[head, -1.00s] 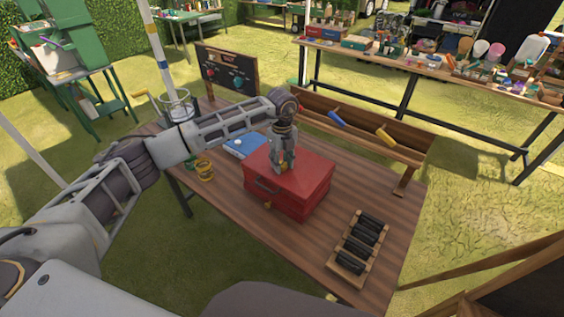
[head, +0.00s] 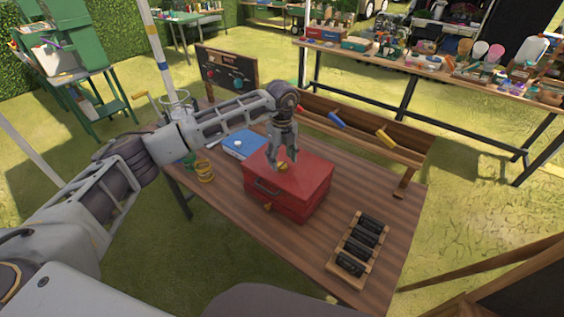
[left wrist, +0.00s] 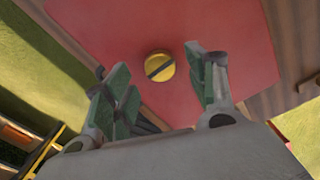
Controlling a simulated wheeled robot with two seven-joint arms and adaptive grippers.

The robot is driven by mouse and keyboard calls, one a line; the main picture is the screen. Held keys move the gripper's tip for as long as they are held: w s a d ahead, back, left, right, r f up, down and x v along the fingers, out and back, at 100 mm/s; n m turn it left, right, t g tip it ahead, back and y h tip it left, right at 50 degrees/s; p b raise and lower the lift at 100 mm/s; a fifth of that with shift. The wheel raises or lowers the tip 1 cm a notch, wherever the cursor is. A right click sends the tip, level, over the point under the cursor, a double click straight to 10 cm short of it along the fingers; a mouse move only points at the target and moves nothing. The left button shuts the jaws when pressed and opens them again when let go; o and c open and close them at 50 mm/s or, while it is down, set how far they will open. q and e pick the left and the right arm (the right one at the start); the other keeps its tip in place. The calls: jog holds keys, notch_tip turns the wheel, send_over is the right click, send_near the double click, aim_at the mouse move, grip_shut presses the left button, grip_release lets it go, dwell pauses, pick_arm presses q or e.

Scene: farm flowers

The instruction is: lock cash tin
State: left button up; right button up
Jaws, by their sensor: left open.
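The red cash tin (head: 309,185) sits shut on the wooden table, with a dark handle (head: 267,187) on its front and a small brass piece (head: 268,206) below it. A round yellow knob (head: 283,168) with a dark slot is on its lid. The knob also shows in the left wrist view (left wrist: 159,66), its slot slanting. My left gripper (head: 283,161) is open above the lid, pointing down. In the left wrist view the fingertips (left wrist: 158,60) stand apart on either side of the knob, not touching it. My right gripper is not in view.
A blue box (head: 244,144) and a yellow tape-like roll (head: 204,171) lie left of the tin. A wooden tray of black rollers (head: 358,250) lies to the right. A rack with coloured handles (head: 350,128) and a control panel (head: 229,73) stand behind.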

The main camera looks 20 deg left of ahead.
aim_at(282, 165)
pick_arm(q)
notch_tip(282, 165, up, 10)
jog(key=shift+f, duration=0.25)
jog(key=shift+s+f, duration=0.1)
dwell(0.5)
